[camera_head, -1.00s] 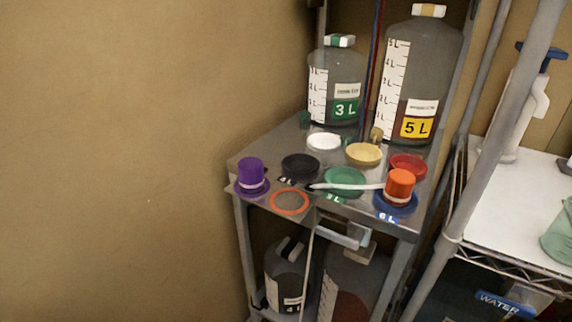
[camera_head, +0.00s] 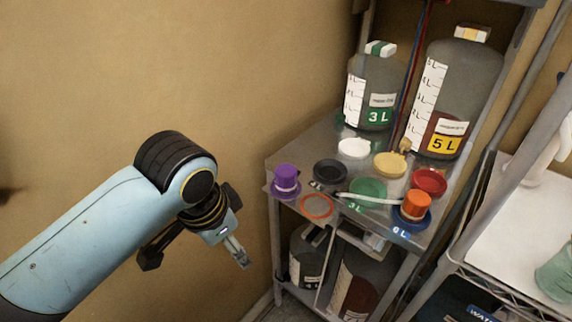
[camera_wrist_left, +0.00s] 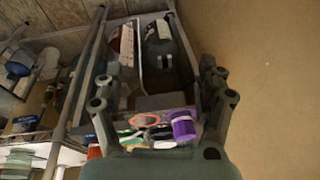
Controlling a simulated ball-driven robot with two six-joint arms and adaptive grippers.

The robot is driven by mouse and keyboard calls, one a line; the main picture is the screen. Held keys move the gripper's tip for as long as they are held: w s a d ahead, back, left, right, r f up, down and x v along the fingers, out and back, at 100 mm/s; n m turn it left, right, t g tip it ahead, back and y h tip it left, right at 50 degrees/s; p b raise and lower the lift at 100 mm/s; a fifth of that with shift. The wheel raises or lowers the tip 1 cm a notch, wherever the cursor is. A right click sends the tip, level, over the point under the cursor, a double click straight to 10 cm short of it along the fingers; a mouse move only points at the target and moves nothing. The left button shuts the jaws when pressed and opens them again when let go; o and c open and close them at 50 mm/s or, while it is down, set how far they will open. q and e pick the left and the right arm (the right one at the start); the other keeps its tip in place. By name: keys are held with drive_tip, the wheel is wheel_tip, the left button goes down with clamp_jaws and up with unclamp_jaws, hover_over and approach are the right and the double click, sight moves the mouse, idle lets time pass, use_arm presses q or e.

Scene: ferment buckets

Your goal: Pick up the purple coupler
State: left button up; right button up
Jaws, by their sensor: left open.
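The purple coupler (camera_head: 286,178) stands upright on a purple lid at the near left corner of the metal shelf top. It also shows in the left wrist view (camera_wrist_left: 183,126), close to the right finger in the picture and not held. My left gripper (camera_head: 198,245) is open and empty, in front of the wall, left of the shelf and lower in the picture than the coupler. In the left wrist view its two fingers (camera_wrist_left: 163,105) are spread wide. My right gripper is not in view.
Beside the coupler lie an orange ring (camera_head: 317,207), a black lid (camera_head: 330,172), a green lid (camera_head: 367,190) and a blue lid with an orange coupler (camera_head: 415,206). A 3 L jug (camera_head: 369,95) and a 5 L jug (camera_head: 450,100) stand behind.

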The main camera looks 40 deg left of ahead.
sight(285, 170)
use_arm(q)
drive_tip(key=w+r+m+g, duration=0.1)
drive_tip(key=w+r+m, duration=0.1)
drive_tip(key=w, duration=0.5)
drive_tip(key=w+a+r+m+g, duration=0.1)
drive_tip(key=w+r+m, duration=0.1)
drive_tip(key=w+r, duration=0.2)
drive_tip(key=w+r+m+p, duration=0.1)
drive_tip(key=w+r+m, duration=0.2)
drive_tip(key=w, duration=0.6)
drive_tip(key=shift+w+a+g+h, duration=0.25)
drive_tip(key=shift+w+g+h, duration=0.15)
wheel_tip(285, 170, down, 5)
drive_tip(key=shift+f, duration=0.1)
drive_tip(key=f, duration=0.1)
drive_tip(key=f+p, duration=0.1)
drive_tip(key=f, duration=0.2)
drive_tip(key=shift+s+a+f, duration=0.2)
drive_tip(key=shift+s+a, duration=0.2)
drive_tip(key=shift+w+f, duration=0.1)
drive_tip(key=shift+f, duration=0.25)
drive_tip(key=shift+c, duration=0.4)
drive_tip(key=shift+r, duration=0.1)
drive_tip(key=c, duration=1.3)
